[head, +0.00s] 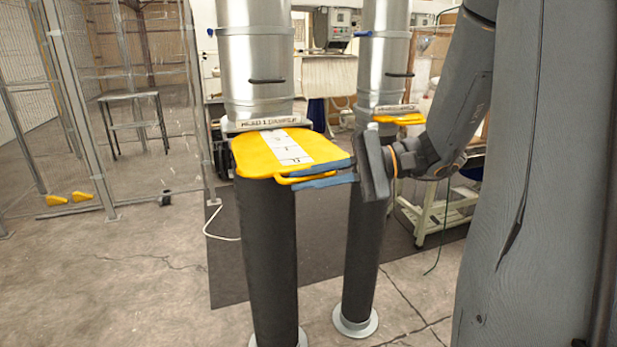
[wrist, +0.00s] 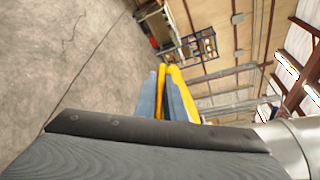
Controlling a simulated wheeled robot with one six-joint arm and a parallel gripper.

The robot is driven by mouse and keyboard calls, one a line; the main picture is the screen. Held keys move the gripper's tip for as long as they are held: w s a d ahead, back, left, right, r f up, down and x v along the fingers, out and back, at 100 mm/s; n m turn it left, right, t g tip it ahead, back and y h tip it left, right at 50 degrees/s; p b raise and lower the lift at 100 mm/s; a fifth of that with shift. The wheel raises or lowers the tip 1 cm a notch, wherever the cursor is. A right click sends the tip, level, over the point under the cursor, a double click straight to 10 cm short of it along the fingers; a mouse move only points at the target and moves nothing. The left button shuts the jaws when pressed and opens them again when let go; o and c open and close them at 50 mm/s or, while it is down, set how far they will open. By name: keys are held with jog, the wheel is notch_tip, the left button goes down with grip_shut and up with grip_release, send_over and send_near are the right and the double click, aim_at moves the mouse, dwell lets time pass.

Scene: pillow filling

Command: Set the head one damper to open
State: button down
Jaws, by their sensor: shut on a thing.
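The head one damper is a yellow slide plate (head: 252,156) with a white marked strip on top. It sticks out from between a silver duct and a dark column below, under a label reading HEAD 1 DAMPER (head: 268,122). My gripper (head: 318,177) is shut on the plate's yellow handle (head: 293,180), with its blue fingers on either side of it. In the wrist view the yellow handle (wrist: 180,90) shows between the blue fingers. The markings on the strip are too small to read surely.
A second silver duct (head: 383,65) with its own yellow damper (head: 400,119) and dark column stands behind to the right, close to my arm. A wire cage (head: 90,90) stands at the left. A cart (head: 440,215) stands at the right. Floor at the front left is clear.

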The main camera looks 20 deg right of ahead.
jog(key=c, duration=1.8)
grip_release()
jog(key=shift+s, duration=0.4)
jog(key=shift+c, duration=0.2)
jog(key=shift+w, duration=0.1)
jog(key=b+v, duration=0.2)
jog(key=v, duration=0.5)
jog(key=shift+d, duration=0.35)
jog(key=shift+s, duration=0.25)
